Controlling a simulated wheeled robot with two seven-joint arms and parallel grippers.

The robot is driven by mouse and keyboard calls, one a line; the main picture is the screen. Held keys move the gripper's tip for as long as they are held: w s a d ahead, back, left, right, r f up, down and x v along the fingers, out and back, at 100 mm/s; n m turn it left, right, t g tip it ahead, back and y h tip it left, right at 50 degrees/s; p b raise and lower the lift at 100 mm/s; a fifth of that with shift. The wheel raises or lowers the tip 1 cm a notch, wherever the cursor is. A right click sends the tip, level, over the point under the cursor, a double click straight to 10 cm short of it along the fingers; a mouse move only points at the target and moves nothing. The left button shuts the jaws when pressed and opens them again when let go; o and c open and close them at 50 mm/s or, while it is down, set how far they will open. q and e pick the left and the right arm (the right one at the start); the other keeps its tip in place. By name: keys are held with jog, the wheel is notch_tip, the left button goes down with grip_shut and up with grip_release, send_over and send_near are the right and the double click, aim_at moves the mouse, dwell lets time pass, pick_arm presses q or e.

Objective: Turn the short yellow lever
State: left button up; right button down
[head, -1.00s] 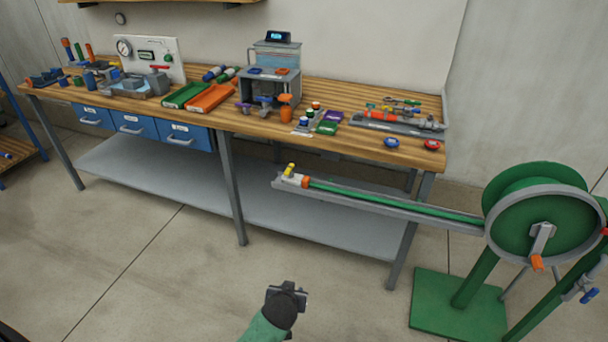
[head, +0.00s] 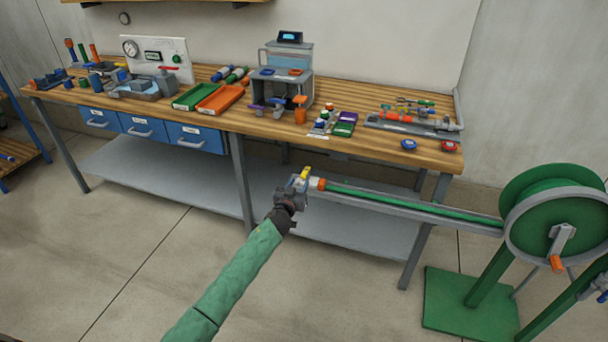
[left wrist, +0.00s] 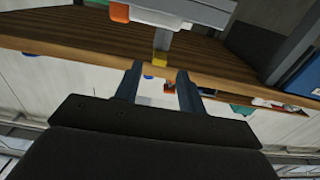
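The short yellow lever (head: 305,173) sits at the left end of the green hose, beside an orange collar (head: 318,184). In the left wrist view the lever (left wrist: 160,60) shows just past my fingertips, roughly in line with the gap between them. My left gripper (head: 298,184) is close to the lever in the head view and partly hides the hose end. In the left wrist view my left gripper (left wrist: 157,76) is open, with its two fingers apart and nothing between the tips. I cannot tell whether a finger touches the lever.
The hose lies on a grey rail (head: 420,215) running to a green reel (head: 555,225) at the right. The wooden workbench (head: 390,150) with trays and tools stands behind the hose end, above a grey lower shelf (head: 180,185). The floor at front left is clear.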

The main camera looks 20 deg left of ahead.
aim_at(302, 177)
pick_arm(q)
jog(key=w, duration=0.4)
jog(key=shift+w+d, duration=0.15)
jog(key=shift+w, duration=0.2)
jog(key=shift+w+p, duration=0.3)
jog(key=shift+w, duration=0.65)
pick_arm(e)
jog(key=f, duration=0.1)
jog(key=w+f, duration=0.1)
jog(key=f, duration=0.1)
jog(key=shift+w, duration=0.15)
pick_arm(q)
jog(key=shift+c, duration=0.2)
pick_arm(e)
jog(key=shift+s+f, duration=0.15)
jog(key=shift+s, duration=0.05)
pick_arm(q)
jog(key=c, duration=0.7)
jog(key=shift+c, duration=0.6)
pick_arm(e)
jog(key=shift+s+a, duration=0.1)
